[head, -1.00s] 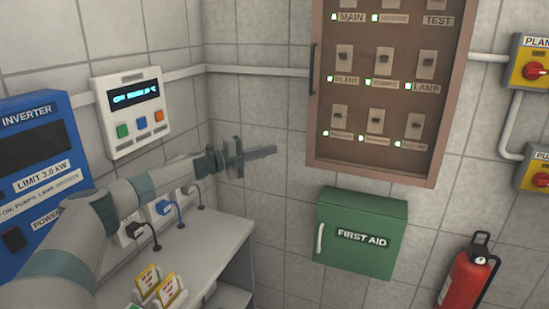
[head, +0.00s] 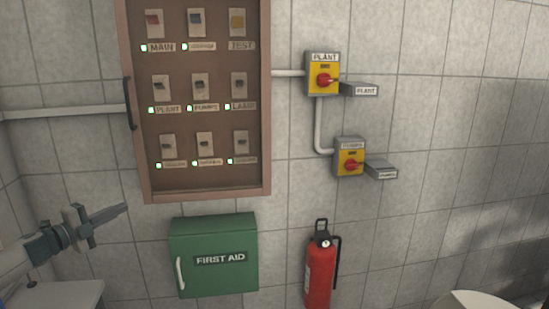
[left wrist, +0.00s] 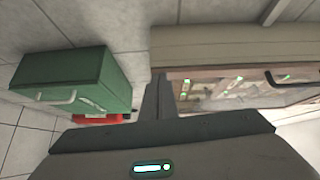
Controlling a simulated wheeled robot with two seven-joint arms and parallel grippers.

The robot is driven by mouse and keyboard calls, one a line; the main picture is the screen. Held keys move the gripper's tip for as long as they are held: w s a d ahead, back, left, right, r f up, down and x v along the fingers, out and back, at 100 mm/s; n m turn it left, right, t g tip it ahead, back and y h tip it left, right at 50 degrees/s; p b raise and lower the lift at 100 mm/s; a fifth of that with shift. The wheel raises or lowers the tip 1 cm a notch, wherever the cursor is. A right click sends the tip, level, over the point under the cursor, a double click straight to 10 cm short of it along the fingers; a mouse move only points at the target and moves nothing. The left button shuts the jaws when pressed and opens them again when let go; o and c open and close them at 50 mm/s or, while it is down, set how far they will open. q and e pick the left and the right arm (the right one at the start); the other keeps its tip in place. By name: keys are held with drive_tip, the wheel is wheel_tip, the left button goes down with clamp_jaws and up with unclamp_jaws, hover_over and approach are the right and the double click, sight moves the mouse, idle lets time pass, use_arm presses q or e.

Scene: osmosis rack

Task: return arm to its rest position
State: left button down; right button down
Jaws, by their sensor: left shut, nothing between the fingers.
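My left gripper (head: 124,209) comes in at the lower left of the head view, its fingers together and empty, pointing right and slightly up. It appears just below and left of the breaker panel's lower left corner and left of the first aid box, touching neither as far as I can see. In the left wrist view the closed dark fingers (left wrist: 158,98) stick out in the middle, over blank wall between box and panel. My right gripper is not in view.
The brown breaker panel (head: 141,150) with lit switches hangs above the green first aid box (head: 215,281). To the right are the plant switch (head: 323,69), a lower yellow switch (head: 349,158) and a red extinguisher (head: 318,275). A grey bench top (head: 55,294) is at the lower left.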

use_arm(q)
drive_tip(key=s+d+f+n+g+y, duration=0.1)
drive_tip(key=s+d+f+n, duration=0.2)
drive_tip(key=d+f, duration=0.75)
drive_tip(key=s+d+f+n+y, duration=0.1)
drive_tip(key=s+d+f+n, duration=0.25)
drive_tip(key=d+f, duration=0.65)
drive_tip(key=s+d+f+n+g+y, duration=0.1)
drive_tip(key=s+d+f+n+y, duration=0.15)
drive_tip(key=s+d+f, duration=0.35)
drive_tip(key=s+d+f+n+g+y, duration=0.1)
drive_tip(key=s+d+f+n+g, duration=0.15)
drive_tip(key=s, duration=0.55)
drive_tip(key=s+a+f+n+g+y, duration=0.1)
drive_tip(key=s+f+n+g, duration=0.15)
drive_tip(key=s, duration=0.95)
drive_tip(key=s+f+n+g+y, duration=0.1)
drive_tip(key=s+n+g, duration=0.25)
drive_tip(key=s, duration=0.85)
drive_tip(key=s+a+f+n+g, duration=0.1)
drive_tip(key=s+f+n+g, duration=0.15)
drive_tip(key=s, duration=0.95)
wheel_tip(320, 180, down, 28)
drive_tip(key=s, duration=0.2)
drive_tip(key=s+a+f+g, duration=0.1)
drive_tip(key=s+a+f, duration=0.2)
drive_tip(key=s+f, duration=1.4)
drive_tip(key=shift+s+f+g, duration=0.2)
drive_tip(key=shift+g, duration=0.2)
